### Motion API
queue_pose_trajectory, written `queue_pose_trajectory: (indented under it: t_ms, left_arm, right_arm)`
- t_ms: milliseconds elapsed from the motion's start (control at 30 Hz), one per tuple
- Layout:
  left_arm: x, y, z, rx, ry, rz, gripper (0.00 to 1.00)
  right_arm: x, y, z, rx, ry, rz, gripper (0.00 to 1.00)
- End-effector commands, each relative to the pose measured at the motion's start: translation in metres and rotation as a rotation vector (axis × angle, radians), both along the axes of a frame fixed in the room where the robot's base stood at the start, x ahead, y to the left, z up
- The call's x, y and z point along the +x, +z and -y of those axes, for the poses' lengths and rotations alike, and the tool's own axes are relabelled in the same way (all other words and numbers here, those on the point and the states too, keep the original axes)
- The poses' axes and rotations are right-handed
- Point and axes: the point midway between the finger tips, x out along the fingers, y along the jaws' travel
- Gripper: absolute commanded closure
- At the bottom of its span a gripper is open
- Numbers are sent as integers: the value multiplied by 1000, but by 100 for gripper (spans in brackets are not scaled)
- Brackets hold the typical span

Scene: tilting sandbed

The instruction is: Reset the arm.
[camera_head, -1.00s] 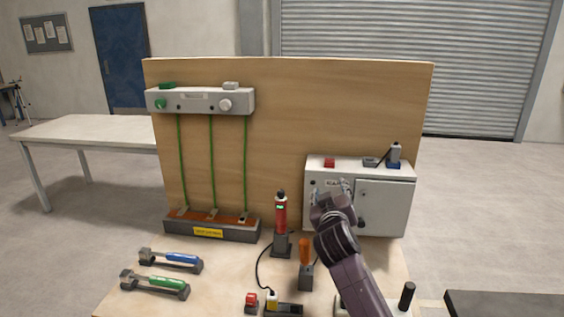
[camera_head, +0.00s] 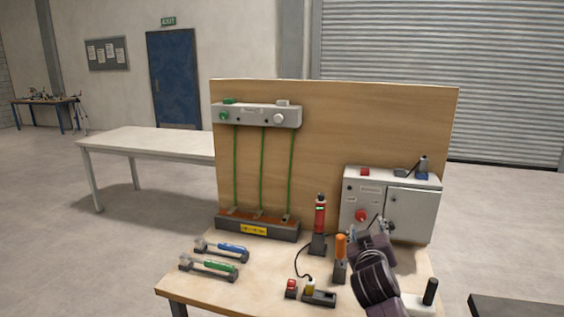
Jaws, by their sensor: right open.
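My right arm comes in from the bottom right, and its gripper (camera_head: 380,224) is open in front of the lower part of the grey control box (camera_head: 362,192). The gripper is small in the picture and partly hidden by its own wrist. I see nothing held in it. A red round knob (camera_head: 362,216) on the box front shows just left of the gripper. Whether they touch is not clear. My left gripper is not in view.
The wooden workbench (camera_head: 240,287) carries an upright board (camera_head: 330,125), a red tool (camera_head: 320,215) in a stand, an orange-handled tool (camera_head: 341,246), a blue-handled tool (camera_head: 228,250) and a green-handled tool (camera_head: 212,266). A white table (camera_head: 150,142) stands behind left.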

Motion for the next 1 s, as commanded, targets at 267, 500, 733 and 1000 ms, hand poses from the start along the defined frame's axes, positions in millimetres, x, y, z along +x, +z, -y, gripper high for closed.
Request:
queue_pose_trajectory:
  t_ms: [267, 500, 733, 1000]
  left_arm:
    - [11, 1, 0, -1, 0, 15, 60]
    - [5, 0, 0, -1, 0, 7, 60]
    - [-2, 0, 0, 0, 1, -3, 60]
    - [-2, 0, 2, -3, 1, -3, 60]
  right_arm:
    - [-41, -64, 3, 59, -8, -123, 53]
    - [-112, -143, 4, 134, -14, -300, 53]
    - [-250, -236, -1, 243, -13, -592, 53]
    - [-376, -276, -11, 317, 3, -839, 53]
